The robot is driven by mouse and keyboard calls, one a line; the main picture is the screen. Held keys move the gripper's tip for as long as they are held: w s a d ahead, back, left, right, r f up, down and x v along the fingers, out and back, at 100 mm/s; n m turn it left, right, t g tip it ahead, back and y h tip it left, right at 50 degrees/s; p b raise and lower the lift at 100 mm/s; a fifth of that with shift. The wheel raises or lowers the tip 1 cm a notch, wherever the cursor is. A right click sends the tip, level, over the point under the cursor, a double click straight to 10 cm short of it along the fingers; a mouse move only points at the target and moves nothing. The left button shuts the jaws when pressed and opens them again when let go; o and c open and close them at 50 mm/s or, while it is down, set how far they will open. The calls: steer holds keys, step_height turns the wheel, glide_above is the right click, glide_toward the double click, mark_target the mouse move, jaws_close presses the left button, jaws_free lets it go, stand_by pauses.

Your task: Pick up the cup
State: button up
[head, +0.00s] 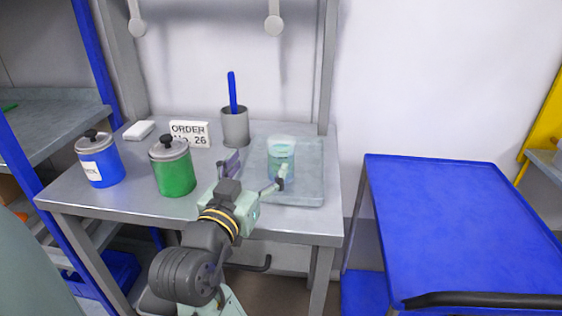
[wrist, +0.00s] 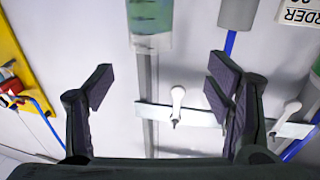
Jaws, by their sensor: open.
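A translucent teal cup (head: 281,160) with a pale top stands upright on a grey-green tray (head: 309,190) at the right of the grey table. My gripper (head: 256,177) is open and empty at the near left of the cup, its right finger overlapping the cup's lower part in the head view. I cannot tell whether they touch. In the wrist view the cup (wrist: 150,20) shows at the top, beyond the gap between the open fingers of my gripper (wrist: 160,86); part of it is cut off by the frame.
A grey holder (head: 235,129) with a blue stick stands behind my gripper. A green canister (head: 173,172), a blue canister (head: 102,165) and an order sign (head: 189,134) are to the left. A blue cart (head: 455,215) stands right of the table (head: 140,202).

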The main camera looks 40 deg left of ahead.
steer(key=p, duration=0.1)
glide_toward(285, 141)
steer(key=shift+w+a+r+m+h, duration=0.2)
steer(key=shift+w+m+h, duration=0.1)
steer(key=shift+w, duration=0.1)
steer(key=shift+p+x, duration=0.85)
steer(key=shift+x, duration=2.4)
steer(key=shift+f, duration=0.1)
steer(key=shift+s, duration=0.1)
steer(key=c, duration=1.5)
steer(key=shift+o, duration=0.2)
steer(key=s+d+r+b, duration=0.2)
steer(key=s+d+b, duration=0.1)
steer(key=s, duration=0.4)
steer(key=s+d+r+b, duration=0.3)
steer(key=s+d+b, duration=0.1)
steer(key=s+b, duration=0.2)
steer(key=shift+s, duration=0.55)
